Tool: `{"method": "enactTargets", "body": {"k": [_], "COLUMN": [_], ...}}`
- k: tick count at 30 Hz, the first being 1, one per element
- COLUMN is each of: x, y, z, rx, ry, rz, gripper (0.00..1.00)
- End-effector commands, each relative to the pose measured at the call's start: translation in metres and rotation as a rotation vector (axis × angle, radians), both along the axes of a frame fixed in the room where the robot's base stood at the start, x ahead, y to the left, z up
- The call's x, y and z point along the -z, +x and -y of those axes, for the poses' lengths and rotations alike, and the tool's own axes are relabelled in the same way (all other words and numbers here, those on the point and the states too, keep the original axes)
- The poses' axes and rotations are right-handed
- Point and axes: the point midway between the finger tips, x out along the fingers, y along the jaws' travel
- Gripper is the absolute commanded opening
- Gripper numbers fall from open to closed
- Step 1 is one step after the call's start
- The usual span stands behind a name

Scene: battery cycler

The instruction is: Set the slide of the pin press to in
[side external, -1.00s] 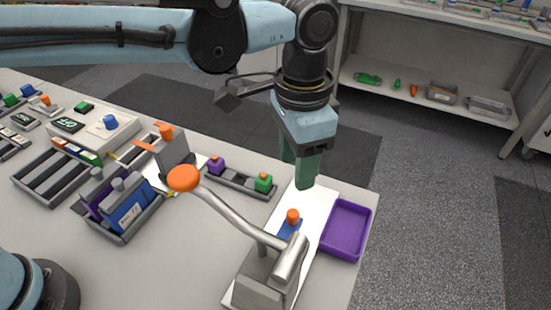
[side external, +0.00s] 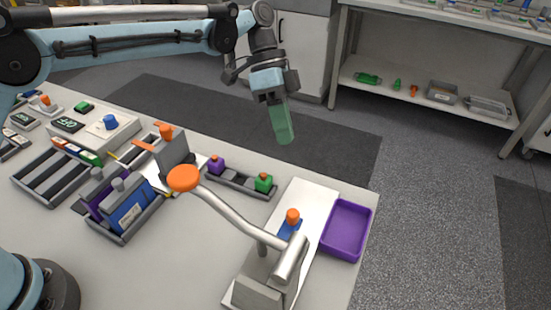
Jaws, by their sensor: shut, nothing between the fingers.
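The device that looks like the pin press stands on a white base plate (side external: 312,202) at the table's right front. It has a grey body (side external: 262,288) and a bent metal lever (side external: 228,214) ending in an orange ball (side external: 183,178). A small blue block (side external: 289,229) with an orange knob (side external: 293,215) sits on the plate beside the body, seemingly its slide. The lever and body partly hide the block. I cannot tell for sure whether it is in or out. My gripper (side external: 285,139), with green fingers, is shut and empty, above and behind the plate, apart from everything.
A purple tray (side external: 346,230) lies right of the plate. A grey rail (side external: 240,184) with purple and green knobbed blocks lies to the left. A grey upright plate (side external: 174,156), a rack with a blue box (side external: 130,208) and a slotted tray (side external: 52,178) stand further left.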

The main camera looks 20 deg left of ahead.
Motion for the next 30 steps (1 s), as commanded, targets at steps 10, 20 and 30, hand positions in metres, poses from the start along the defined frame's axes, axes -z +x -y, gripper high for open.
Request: {"method": "enactTargets", "body": {"k": [10, 20, 30], "x": [0.016, 0.066, 0.082], "y": [0.006, -0.018, -0.053], "z": [-0.004, 0.027, 0.044], "rx": [0.063, 0.063, 0.061], "ry": [-0.103, -0.101, -0.1], "rz": [0.016, 0.016, 0.018], "gripper": [0.0, 0.0, 0.0]}}
